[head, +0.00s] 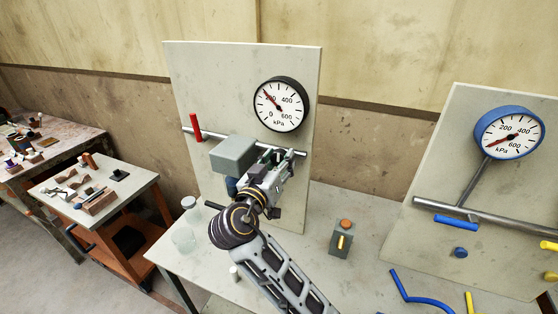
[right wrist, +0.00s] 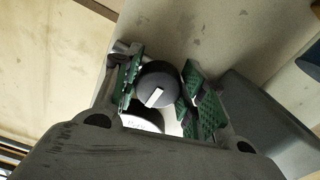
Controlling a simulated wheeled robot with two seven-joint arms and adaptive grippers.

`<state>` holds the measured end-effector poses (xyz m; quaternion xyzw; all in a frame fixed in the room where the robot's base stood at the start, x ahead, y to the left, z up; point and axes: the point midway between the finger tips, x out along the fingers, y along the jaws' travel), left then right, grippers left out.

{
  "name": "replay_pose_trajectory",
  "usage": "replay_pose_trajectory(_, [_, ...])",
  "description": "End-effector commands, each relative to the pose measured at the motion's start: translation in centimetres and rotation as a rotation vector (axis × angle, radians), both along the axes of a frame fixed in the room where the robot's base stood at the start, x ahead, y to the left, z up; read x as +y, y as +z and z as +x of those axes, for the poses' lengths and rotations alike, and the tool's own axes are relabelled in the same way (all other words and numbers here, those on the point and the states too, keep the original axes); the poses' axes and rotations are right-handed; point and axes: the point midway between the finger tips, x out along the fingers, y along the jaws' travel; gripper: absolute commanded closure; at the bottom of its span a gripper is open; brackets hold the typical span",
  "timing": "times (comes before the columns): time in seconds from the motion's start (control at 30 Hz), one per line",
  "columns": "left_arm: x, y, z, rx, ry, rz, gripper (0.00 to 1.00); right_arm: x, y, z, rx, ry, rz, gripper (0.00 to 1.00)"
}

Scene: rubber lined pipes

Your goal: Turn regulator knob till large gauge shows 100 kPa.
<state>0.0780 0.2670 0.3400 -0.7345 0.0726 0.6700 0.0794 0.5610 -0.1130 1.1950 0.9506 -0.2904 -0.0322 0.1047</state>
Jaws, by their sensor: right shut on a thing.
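The large gauge (head: 281,104) has a black rim and a white face marked 0 to 600 kPa. It hangs on the upright grey panel, and its red needle points up and left, close to the 200 mark. The regulator knob (right wrist: 157,88) is round and dark with a white pointer line. It shows in the right wrist view between the green pads of my right gripper (right wrist: 160,92), which is shut on it. In the head view my right gripper (head: 283,163) is at the pipe below the gauge and hides the knob. My left gripper is not in view.
A grey box (head: 233,155) and a red handle (head: 195,127) are on the pipe left of my gripper. A second panel at right carries a blue-rimmed gauge (head: 508,133). A small grey box with an orange top (head: 342,238) and a glass jar (head: 183,239) stand on the table.

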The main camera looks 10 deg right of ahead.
Motion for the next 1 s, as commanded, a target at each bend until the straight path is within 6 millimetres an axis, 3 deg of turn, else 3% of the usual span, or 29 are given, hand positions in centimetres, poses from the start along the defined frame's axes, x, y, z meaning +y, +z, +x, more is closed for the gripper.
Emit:
replay_pose_trajectory(0.7, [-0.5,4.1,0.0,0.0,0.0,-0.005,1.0,-0.1,0.3,-0.2,0.315,0.002,-0.463,0.83])
replay_pose_trajectory(1.0, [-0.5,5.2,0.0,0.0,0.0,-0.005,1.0,-0.2,0.4,-0.2,0.392,0.001,-0.583,0.83])
